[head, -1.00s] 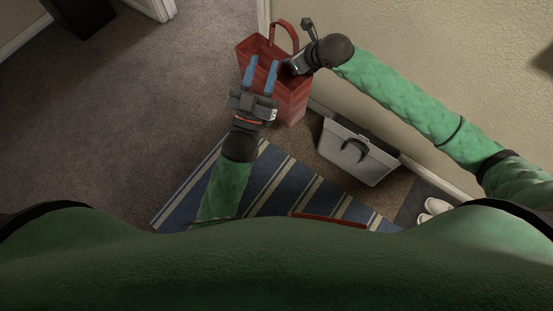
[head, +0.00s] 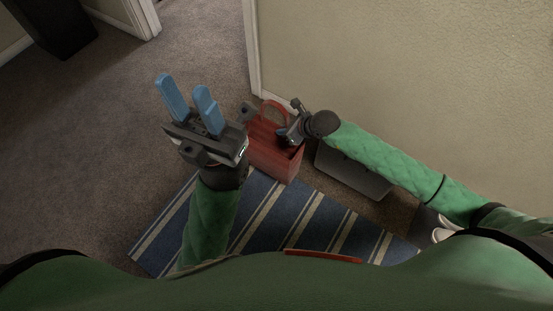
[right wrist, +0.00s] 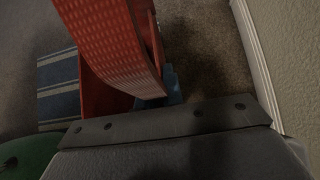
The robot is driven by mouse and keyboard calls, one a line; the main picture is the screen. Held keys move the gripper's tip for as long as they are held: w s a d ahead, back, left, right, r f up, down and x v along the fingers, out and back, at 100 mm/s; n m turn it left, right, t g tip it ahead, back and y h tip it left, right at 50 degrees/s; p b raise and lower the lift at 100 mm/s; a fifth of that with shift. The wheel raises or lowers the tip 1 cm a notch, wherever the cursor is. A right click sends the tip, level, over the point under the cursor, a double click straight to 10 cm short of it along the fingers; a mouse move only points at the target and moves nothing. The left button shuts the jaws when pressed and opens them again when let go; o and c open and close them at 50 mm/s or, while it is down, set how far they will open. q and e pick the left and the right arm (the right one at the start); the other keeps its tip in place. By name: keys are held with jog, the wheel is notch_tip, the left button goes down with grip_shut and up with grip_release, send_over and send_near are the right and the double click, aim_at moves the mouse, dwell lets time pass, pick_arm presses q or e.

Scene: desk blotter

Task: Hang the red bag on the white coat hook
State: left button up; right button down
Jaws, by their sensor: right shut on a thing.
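The red bag (head: 274,155) is below the middle of the wall edge in the head view, with its looped handle (head: 272,106) upright. My right gripper (head: 284,133) is shut on the bag at its upper right side. In the right wrist view a broad red strap (right wrist: 118,45) runs down to a blue finger (right wrist: 174,84); the exact grip is partly hidden. My left gripper (head: 184,88) is open and empty, left of the bag and nearer the camera, partly covering the bag's left side. I see no white coat hook in these views.
A beige wall (head: 410,80) stands behind and right of the bag. White slippers (head: 444,233) are at the far right. A blue striped rug (head: 300,215) lies in front; carpet on the left is clear.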

aim_at(285, 143)
notch_tip(285, 143, down, 9)
jog(key=shift+r+b, duration=0.1)
jog(key=shift+b, duration=1.1)
jog(key=c, duration=1.5)
grip_release()
jog(key=shift+c, duration=0.2)
jog(key=shift+s+d+r, duration=0.1)
jog(key=shift+d+r, duration=0.05)
jog(key=p+v, duration=0.3)
jog(key=v, duration=0.7)
jog(key=shift+s+d+r, duration=0.35)
jog(key=shift+d+r, duration=0.05)
jog(key=shift+r, duration=0.1)
